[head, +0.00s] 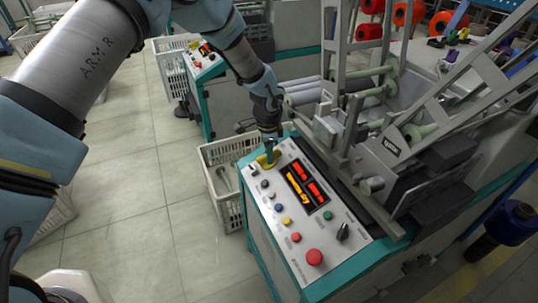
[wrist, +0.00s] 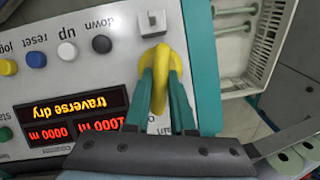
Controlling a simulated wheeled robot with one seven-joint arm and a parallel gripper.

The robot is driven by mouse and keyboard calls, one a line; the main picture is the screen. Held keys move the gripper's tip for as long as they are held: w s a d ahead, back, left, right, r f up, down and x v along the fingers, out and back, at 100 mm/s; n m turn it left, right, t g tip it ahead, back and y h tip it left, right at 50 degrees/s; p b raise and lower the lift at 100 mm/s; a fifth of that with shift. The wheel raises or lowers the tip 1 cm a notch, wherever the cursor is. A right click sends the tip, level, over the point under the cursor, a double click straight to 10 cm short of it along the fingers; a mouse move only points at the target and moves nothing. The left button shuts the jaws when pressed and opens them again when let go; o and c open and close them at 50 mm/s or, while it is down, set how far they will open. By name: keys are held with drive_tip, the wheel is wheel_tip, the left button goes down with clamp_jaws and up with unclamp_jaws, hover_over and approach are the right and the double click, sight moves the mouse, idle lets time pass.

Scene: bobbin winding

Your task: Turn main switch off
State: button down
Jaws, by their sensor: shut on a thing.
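My gripper (head: 268,150) is over the far left corner of the sloped control panel (head: 320,215). Its teal fingers stand on either side of a yellow curved handle (wrist: 160,62), which I take to be the main switch; no label on it is readable. The yellow handle also shows in the head view (head: 266,162), low at the fingertips and partly hidden by them. The handle's exact on or off position cannot be told.
The lit display (head: 305,187) reads "traverse dry". Coloured buttons (head: 278,207), a red mushroom button (head: 314,257) and a black rotary knob (head: 342,232) share the panel. The winding machine frame (head: 350,110) rises close on the right. A white crate (head: 228,155) stands behind.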

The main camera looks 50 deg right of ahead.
drive_tip(key=n, duration=0.2)
drive_tip(key=n+g+b, duration=0.1)
drive_tip(key=n, duration=0.1)
drive_tip(key=shift+w+d+f+g+y, duration=0.1)
drive_tip(key=shift+w+d+g+y, duration=0.05)
drive_tip(key=shift+w+g+y, duration=0.2)
drive_tip(key=shift+w+n+g+b, duration=0.15)
drive_tip(key=shift+n+g+b, duration=0.25)
drive_tip(key=shift+n, duration=0.65)
drive_tip(key=shift+w+n+g+b, duration=0.1)
drive_tip(key=shift+n+g+b, duration=0.25)
drive_tip(key=shift+n, duration=0.7)
drive_tip(key=c, duration=0.8)
unclamp_jaws()
drive_tip(key=shift+o, duration=0.2)
drive_tip(key=b+v, duration=0.1)
drive_tip(key=v, duration=1)
drive_tip(key=shift+b, duration=0.4)
drive_tip(key=shift+d, duration=0.1)
